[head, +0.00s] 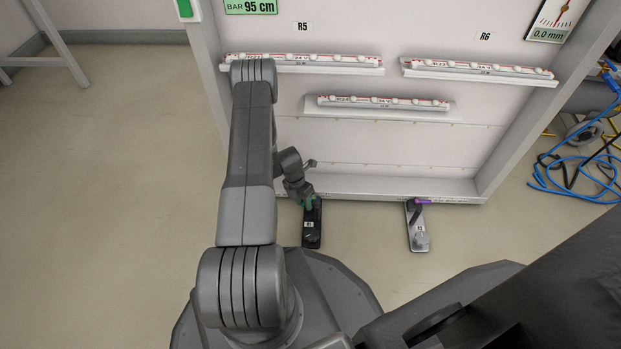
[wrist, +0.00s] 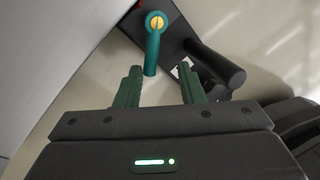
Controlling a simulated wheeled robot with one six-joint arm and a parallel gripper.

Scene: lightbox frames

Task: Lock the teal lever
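The teal lever (wrist: 152,50) shows in the wrist view, turning on a yellow pivot on a dark base plate (wrist: 178,38). Its free end points toward my gripper (wrist: 159,69). My gripper is open, with one green finger on each side of the lever's line. The lever's tip is about level with the fingertips, nearer the left finger; I cannot tell whether they touch. In the head view my gripper (head: 309,201) is low over the black plate (head: 312,228) at the frame's foot and largely hides the lever.
In the head view a purple lever (head: 423,201) sits on a second, grey plate (head: 418,234) to the right. The white panel (head: 360,150) with light bars rises behind. Blue cables (head: 570,180) lie at far right.

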